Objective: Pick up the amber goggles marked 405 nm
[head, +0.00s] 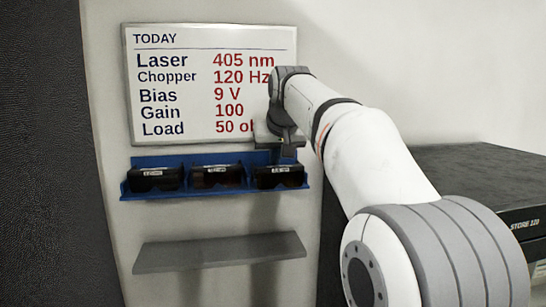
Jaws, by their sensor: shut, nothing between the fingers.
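Three pairs of dark goggles sit side by side on a blue wall rack: a left pair (154,179), a middle pair (217,178) and a right pair (279,178). Each bears a small white label too small to read for certain, and I cannot tell which is amber or marked 405 nm. The middle pair looks slightly brownish. My gripper (286,157) points down just above the right pair, in front of the rack's back. It is shut and empty. Its fingertips are small and dark here, and I cannot tell whether they touch the goggles.
The blue rack (190,160) is fixed to a pale wall panel. A whiteboard (170,45) above it reads Laser 405 nm, and my arm covers its lower right. A bare grey shelf (220,252) lies below the rack. A black box (480,185) stands at the right.

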